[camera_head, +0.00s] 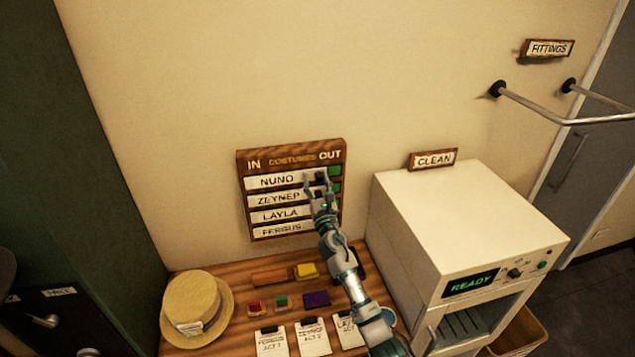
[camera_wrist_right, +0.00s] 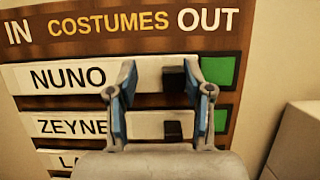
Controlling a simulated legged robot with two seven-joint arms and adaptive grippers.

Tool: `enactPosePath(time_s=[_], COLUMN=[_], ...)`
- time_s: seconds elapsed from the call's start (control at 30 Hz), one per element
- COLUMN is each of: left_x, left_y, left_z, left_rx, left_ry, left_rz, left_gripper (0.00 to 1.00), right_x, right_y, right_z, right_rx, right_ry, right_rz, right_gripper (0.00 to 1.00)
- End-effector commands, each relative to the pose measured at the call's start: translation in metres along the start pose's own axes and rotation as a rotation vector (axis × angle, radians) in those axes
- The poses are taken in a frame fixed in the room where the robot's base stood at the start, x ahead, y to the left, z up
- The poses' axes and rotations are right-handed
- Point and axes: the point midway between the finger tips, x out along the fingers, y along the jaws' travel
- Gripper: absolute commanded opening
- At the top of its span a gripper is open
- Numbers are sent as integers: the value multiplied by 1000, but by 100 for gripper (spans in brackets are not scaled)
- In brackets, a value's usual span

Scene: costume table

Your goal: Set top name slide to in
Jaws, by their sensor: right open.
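The costumes board (camera_head: 242,190) hangs on the wall, marked IN at left and OUT at right. Its top name slide, NUNO (camera_head: 274,181), is a white strip that also shows in the right wrist view (camera_wrist_right: 65,78). A green patch (camera_wrist_right: 220,72) shows at its right end, under OUT. The slide's dark knob (camera_wrist_right: 174,78) lies between the fingers of my right gripper (camera_head: 318,182), nearer the right finger. The gripper (camera_wrist_right: 161,72) is open in front of the board; I cannot tell whether it touches the strip. My left gripper is out of view.
The ZEYNEP slide (camera_head: 274,199) and its knob (camera_wrist_right: 173,130) sit just below. A white machine (camera_head: 460,215) reading READY stands at right. A straw hat (camera_head: 193,300), coloured blocks and tags lie on the wooden table below. The wall above the board is clear.

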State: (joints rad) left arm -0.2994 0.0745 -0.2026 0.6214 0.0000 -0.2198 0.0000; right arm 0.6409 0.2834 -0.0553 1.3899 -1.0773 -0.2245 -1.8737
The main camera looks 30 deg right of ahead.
Motion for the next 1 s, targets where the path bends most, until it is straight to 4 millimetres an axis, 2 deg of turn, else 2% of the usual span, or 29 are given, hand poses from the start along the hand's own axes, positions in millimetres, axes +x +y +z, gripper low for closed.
enactPosePath(time_s=[0.2, 0.5, 0.57, 0.9, 1.0], left_x=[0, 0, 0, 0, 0], left_y=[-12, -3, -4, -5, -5], left_z=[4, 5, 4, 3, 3], left_rx=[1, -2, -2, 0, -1], left_ry=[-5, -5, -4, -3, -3], left_rz=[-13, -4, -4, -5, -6], left_gripper=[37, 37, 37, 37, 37], right_x=[0, -5, -13, -87, -103], right_y=[-3, -3, -3, -3, -4], right_z=[0, 0, -1, -2, -3], right_rx=[2, 0, -2, 0, 1], right_ry=[-2, -2, -1, 0, 0], right_rz=[2, 1, 2, 3, 3], right_gripper=[48, 48, 48, 48, 48])
